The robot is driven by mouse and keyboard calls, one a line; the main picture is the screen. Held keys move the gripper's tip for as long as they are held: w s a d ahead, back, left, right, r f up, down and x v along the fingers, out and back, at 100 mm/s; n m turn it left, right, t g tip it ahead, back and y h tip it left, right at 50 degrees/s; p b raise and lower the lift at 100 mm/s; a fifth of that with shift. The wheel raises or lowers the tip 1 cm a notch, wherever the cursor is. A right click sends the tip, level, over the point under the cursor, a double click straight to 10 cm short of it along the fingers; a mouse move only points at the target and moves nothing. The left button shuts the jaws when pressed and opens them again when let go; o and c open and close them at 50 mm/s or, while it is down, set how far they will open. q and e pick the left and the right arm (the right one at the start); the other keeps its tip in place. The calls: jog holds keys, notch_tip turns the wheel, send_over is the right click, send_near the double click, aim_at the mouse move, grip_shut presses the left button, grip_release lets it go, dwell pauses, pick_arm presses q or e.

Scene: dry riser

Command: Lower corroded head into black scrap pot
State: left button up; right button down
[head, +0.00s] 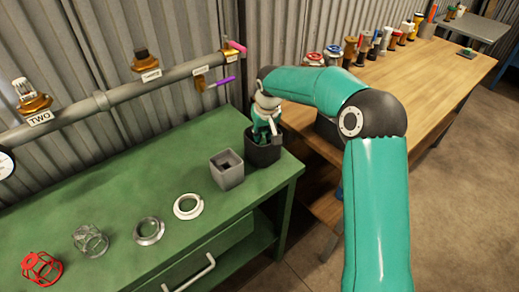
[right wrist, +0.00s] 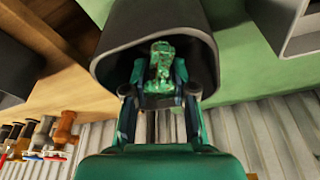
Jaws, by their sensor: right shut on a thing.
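The black scrap pot (head: 263,153) stands at the right end of the green bench. My right gripper (head: 263,130) points down into its mouth. In the right wrist view the two fingers of my right gripper (right wrist: 160,92) are closed on the corroded head (right wrist: 160,62), a mottled green piece. The head is within the mouth of the black pot (right wrist: 115,45), between its walls. I cannot tell whether it touches the pot's floor. In the head view the gripper and pot mostly hide the head. My left gripper is not in view.
A grey square pot (head: 228,172) stands just left of the black one. A white ring (head: 188,206), a grey ring (head: 149,231), a grey cage (head: 91,241) and a red cage (head: 42,269) lie farther left. A pipe (head: 120,93) with fittings runs behind. The wooden table (head: 425,75) holds several fittings.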

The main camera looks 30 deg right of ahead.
aim_at(263, 145)
jog(key=shift+f+b, duration=1.9)
jog(key=shift+f, duration=0.6)
dwell(0.8)
jog(key=c, duration=0.9)
grip_release()
jog(key=shift+o, duration=0.2)
